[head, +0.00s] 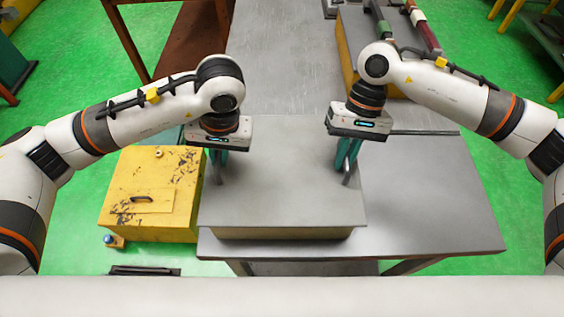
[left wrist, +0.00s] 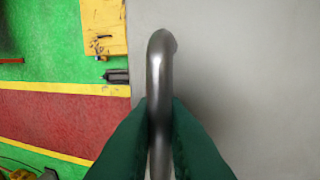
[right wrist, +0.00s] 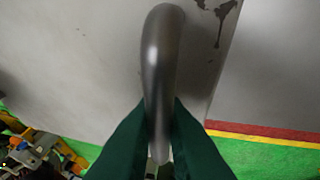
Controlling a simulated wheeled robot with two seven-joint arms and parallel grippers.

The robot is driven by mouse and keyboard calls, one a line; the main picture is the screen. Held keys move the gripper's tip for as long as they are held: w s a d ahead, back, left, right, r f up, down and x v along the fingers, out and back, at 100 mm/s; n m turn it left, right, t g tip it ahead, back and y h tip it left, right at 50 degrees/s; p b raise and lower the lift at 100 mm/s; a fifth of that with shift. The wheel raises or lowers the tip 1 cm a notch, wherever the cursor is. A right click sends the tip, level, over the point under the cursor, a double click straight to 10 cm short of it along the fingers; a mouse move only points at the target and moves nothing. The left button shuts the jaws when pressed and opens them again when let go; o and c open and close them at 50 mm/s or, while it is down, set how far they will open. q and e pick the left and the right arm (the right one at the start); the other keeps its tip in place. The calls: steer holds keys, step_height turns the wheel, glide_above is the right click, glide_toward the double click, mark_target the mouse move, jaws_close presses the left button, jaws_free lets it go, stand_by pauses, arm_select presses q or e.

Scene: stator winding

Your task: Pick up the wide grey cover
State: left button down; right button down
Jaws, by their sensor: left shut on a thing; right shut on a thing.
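The wide grey cover (head: 282,190) is a flat plate with a metal handle near each side, over the front of the grey table. My left gripper (head: 219,165) is shut on the cover's left handle, and that handle (left wrist: 160,75) fills the middle of the left wrist view between the green fingers. My right gripper (head: 347,158) is shut on the right handle (right wrist: 160,70), seen close between the fingers in the right wrist view. Whether the cover rests on something or hangs free cannot be told.
A grey table (head: 430,190) extends to the right of the cover with free room. A scuffed yellow box (head: 150,190) stands on the green floor at left. A long grey surface (head: 280,60) runs away behind. A yellow-sided fixture (head: 347,50) with coloured bars stands at back right.

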arm_select(q)
steer(key=shift+r, duration=0.1)
arm_select(e)
steer(key=shift+r, duration=0.1)
stand_by(0.5)
